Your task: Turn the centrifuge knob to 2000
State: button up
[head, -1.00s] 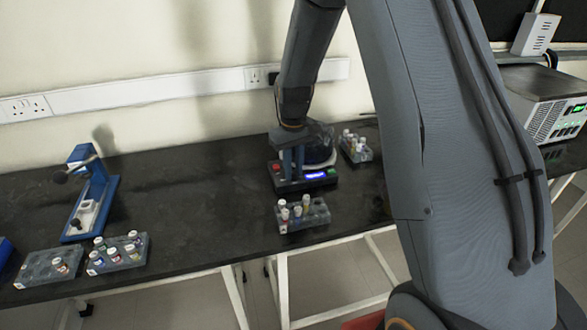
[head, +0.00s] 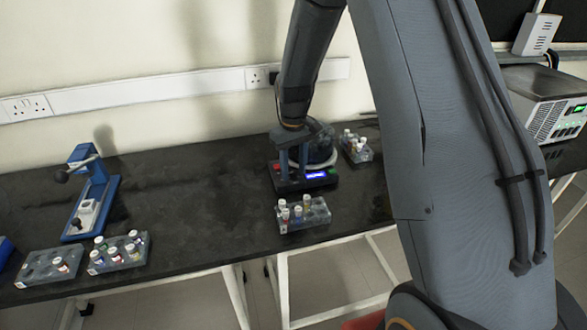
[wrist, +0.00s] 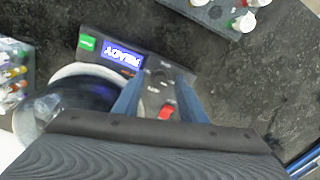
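The centrifuge (head: 322,183) stands on the black bench near the wall, with a dark round lid and a lit blue display. In the wrist view its control panel (wrist: 105,52) shows a green button, a blue display reading READY upside down, and a red switch. A small dark round shape, likely the knob (wrist: 159,75), lies between my fingertips; it is hard to make out against the dark panel. My gripper (wrist: 160,80) is open over the panel, one blue finger on each side of that shape. I cannot tell whether the fingers touch it.
A tube rack (head: 303,217) stands just in front of the centrifuge and another (head: 357,152) to its right. A blue stand (head: 92,200) and more racks (head: 48,270) are at the left. The bench between is clear.

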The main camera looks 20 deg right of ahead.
aim_at(293, 172)
notch_tip(293, 172, up, 8)
jog(key=shift+f+b, duration=0.15)
jog(key=shift+b, duration=0.65)
